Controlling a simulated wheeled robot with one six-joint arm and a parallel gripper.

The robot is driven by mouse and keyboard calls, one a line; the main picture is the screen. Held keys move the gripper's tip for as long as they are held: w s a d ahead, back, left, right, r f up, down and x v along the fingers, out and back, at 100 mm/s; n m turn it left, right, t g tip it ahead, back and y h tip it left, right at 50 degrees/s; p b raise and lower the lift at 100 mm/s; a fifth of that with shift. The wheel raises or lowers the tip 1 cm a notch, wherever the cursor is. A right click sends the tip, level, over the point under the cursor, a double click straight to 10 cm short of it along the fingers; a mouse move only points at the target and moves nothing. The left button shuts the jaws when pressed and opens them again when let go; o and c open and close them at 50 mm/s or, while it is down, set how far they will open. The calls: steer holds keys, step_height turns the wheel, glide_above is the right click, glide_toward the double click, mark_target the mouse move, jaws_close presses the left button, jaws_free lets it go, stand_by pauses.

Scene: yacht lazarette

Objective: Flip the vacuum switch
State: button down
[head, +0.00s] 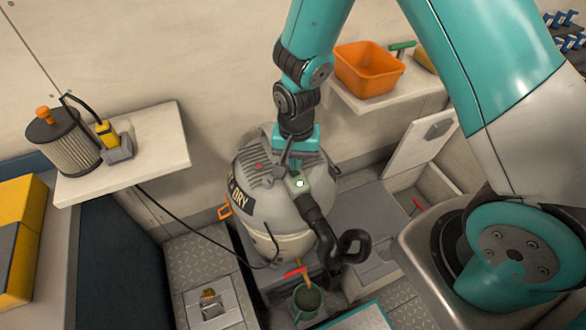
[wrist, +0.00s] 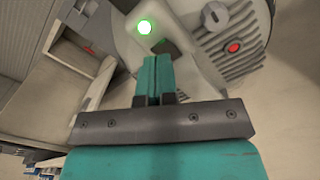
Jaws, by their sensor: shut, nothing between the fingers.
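The vacuum (head: 262,200) is a grey drum with a ribbed lid and a dark hose, standing upright on the floor. My gripper (head: 286,168) is above its lid with the fingers pointing down. In the wrist view the teal fingers (wrist: 159,65) are pressed together with nothing held. Just past their tips is a small dark part (wrist: 165,46), perhaps the switch, partly hidden; I cannot tell whether they touch. A green light (wrist: 144,27) glows beside it. A red button (wrist: 233,47) and a grey knob (wrist: 214,15) are on the lid to the right.
A shelf (head: 160,150) at left holds a filter cartridge (head: 66,145) and a yellow tool (head: 108,135). An orange bin (head: 368,68) sits on a right-hand shelf. A green mug (head: 306,300) stands before the vacuum. The hose (head: 322,225) curls in front.

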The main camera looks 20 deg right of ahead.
steer(key=shift+f+b, duration=1.05)
steer(key=shift+f, duration=0.4)
stand_by(0.5)
steer(key=shift+r, duration=0.1)
step_height(320, 180, up, 7)
steer(key=p, duration=0.6)
stand_by(0.5)
steer(key=s+a+r+n+y, duration=0.1)
steer(key=s+a+r+n, duration=0.15)
steer(key=r, duration=0.55)
steer(key=s+a+r+n+y, duration=0.1)
steer(key=s+r+n+y, duration=0.15)
steer(key=r, duration=0.55)
steer(key=s+a+r+n, duration=0.1)
steer(key=s+r+n, duration=0.7)
steer(key=s, duration=0.5)
steer(key=shift+r+y, duration=0.35)
steer(key=shift+r, duration=0.35)
